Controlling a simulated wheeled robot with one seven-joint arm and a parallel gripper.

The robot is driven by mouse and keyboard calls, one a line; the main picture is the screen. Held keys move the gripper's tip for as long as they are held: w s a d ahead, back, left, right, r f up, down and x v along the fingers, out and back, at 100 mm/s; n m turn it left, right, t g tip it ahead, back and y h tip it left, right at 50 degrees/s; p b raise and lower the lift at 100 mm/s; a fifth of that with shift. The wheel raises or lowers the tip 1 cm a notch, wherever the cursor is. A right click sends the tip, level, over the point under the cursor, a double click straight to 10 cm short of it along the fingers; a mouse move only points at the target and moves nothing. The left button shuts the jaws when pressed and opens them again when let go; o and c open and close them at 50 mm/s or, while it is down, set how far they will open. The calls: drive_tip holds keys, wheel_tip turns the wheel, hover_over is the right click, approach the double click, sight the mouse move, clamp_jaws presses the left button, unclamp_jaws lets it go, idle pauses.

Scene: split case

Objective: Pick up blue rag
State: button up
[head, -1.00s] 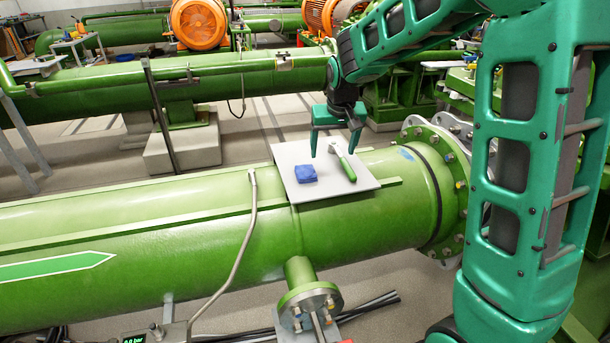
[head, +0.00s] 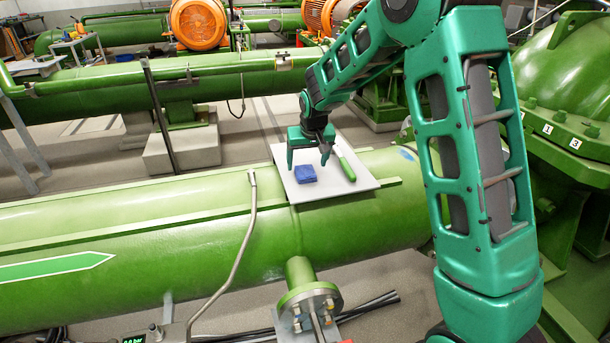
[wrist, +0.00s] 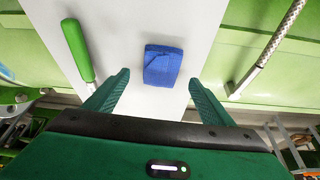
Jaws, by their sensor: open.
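The blue rag (head: 305,174) is a small folded square lying on a white board (head: 300,191) on top of the large green pipe. It also shows in the wrist view (wrist: 163,66), ahead of the fingertips and roughly between their lines. My gripper (head: 307,162) is open and empty, above the board close to the rag. In the wrist view my gripper (wrist: 160,80) has its fingers spread wider than the rag. No contact with the rag is visible.
A green-handled tool (head: 346,166) lies on the board right of the rag; it shows at left in the wrist view (wrist: 77,50). A bent metal hose (head: 240,255) runs over the pipe, left of the board. The front of the board is clear.

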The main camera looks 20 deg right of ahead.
sight(305, 170)
drive_tip(key=shift+x, duration=1.8)
drive_tip(key=shift+s+a+f, duration=0.1)
drive_tip(key=shift+f, duration=0.05)
drive_tip(key=c, duration=1.1)
